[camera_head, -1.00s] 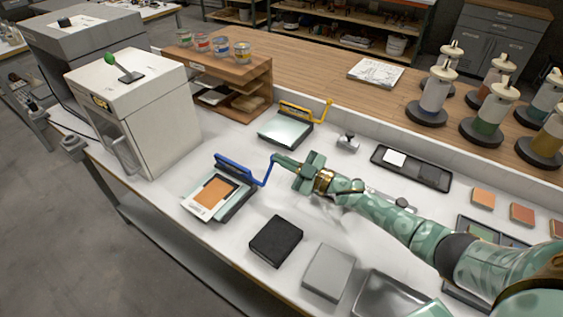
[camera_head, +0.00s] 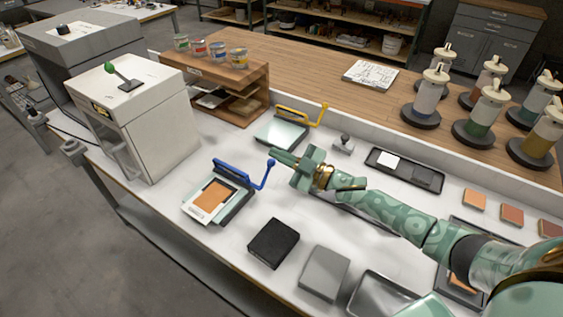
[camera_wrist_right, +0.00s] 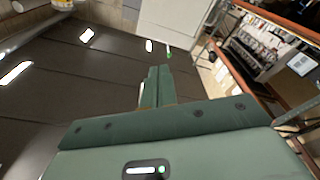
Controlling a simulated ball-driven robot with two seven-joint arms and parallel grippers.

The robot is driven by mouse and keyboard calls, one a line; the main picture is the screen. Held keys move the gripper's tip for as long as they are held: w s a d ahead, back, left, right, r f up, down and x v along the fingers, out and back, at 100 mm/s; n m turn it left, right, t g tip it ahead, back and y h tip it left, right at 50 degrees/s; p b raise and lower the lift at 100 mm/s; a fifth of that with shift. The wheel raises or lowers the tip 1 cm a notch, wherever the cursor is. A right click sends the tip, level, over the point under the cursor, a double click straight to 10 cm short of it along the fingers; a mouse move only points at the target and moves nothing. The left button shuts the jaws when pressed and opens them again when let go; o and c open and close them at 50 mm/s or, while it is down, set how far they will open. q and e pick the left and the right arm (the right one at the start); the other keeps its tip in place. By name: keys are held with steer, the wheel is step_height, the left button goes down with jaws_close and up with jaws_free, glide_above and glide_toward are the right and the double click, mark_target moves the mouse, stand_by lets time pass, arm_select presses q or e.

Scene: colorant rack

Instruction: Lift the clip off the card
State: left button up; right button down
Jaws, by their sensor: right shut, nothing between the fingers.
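A white card with an orange patch (camera_head: 209,197) lies on a plate (camera_head: 234,207) at the left middle of the bench in the head view. A blue clip (camera_head: 232,172) lies across the card's far edge, with its bent arm (camera_head: 266,175) rising at the right. My right gripper (camera_head: 276,154) is shut and empty, its tips just beyond the top of that bent arm. I cannot tell whether they touch. The right wrist view shows the shut fingers (camera_wrist_right: 155,86) but neither clip nor card. My left gripper is not in view.
A second plate (camera_head: 281,133) with a yellow clip (camera_head: 302,117) stands behind. A black block (camera_head: 273,243) and a grey block (camera_head: 324,273) lie nearer the front edge. A white machine (camera_head: 150,120) stands left.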

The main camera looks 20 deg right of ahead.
steer(key=s+a+r+p, duration=0.2)
steer(key=s+a+r, duration=0.2)
steer(key=s, duration=0.6)
step_height(320, 180, up, 3)
steer(key=shift+s+a+f, duration=0.1)
steer(key=shift+s+a, duration=0.1)
steer(key=shift+s, duration=0.1)
